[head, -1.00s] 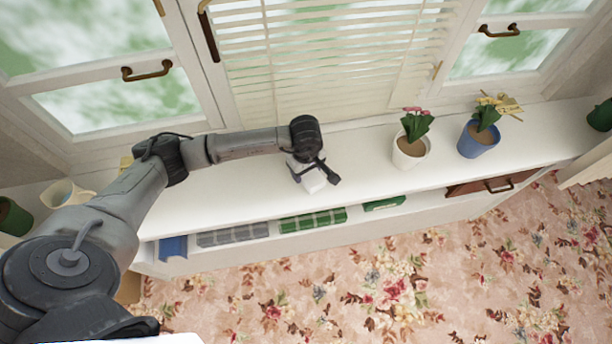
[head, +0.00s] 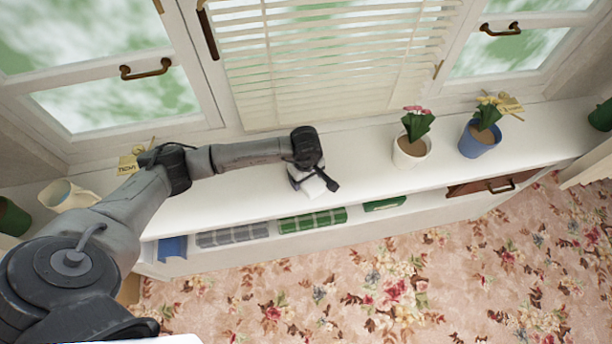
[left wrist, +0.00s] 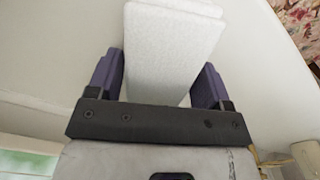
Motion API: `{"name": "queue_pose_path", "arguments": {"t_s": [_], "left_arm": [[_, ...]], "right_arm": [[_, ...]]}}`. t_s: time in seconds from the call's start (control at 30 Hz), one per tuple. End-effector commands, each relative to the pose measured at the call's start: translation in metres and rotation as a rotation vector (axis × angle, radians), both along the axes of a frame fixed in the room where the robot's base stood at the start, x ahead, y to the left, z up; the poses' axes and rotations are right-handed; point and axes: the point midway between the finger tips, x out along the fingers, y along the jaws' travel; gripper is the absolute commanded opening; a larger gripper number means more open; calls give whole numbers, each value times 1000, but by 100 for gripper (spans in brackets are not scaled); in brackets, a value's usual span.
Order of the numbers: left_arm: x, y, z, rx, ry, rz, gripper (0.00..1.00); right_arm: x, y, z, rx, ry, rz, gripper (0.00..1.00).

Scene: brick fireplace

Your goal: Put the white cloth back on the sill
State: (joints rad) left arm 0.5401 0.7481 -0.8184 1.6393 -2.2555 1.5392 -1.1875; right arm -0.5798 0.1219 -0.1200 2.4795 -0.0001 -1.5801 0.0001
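The white cloth (head: 315,187), a folded block, is at my left gripper (head: 318,182) over the front part of the white sill (head: 240,195), left of the white flowerpot. In the left wrist view the cloth (left wrist: 170,50) fills the space between the two purple-grey fingers of the left gripper (left wrist: 157,85), which close on its sides. The gripper hides part of the cloth in the head view. I cannot tell whether its underside touches the sill. My right gripper is not in view.
Folded cloths, including a green checked one (head: 312,219), lie on the shelf below. The sill between gripper and white pot is clear.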

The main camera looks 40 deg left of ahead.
Motion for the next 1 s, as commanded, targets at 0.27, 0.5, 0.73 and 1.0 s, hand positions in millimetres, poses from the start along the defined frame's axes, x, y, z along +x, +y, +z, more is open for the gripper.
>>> {"name": "queue_pose_path", "arguments": {"t_s": [0.27, 0.5, 0.73, 1.0], "left_arm": [[0, 0, 0, 0, 0, 0, 84], [0, 0, 12, 1, -1, -1, 84], [1, 0, 55, 1, -3, -2, 84], [0, 0, 99, 1, -2, -1, 84]], "right_arm": [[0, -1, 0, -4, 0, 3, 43], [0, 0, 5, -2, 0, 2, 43], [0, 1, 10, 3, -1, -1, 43], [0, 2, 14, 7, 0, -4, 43]]}}
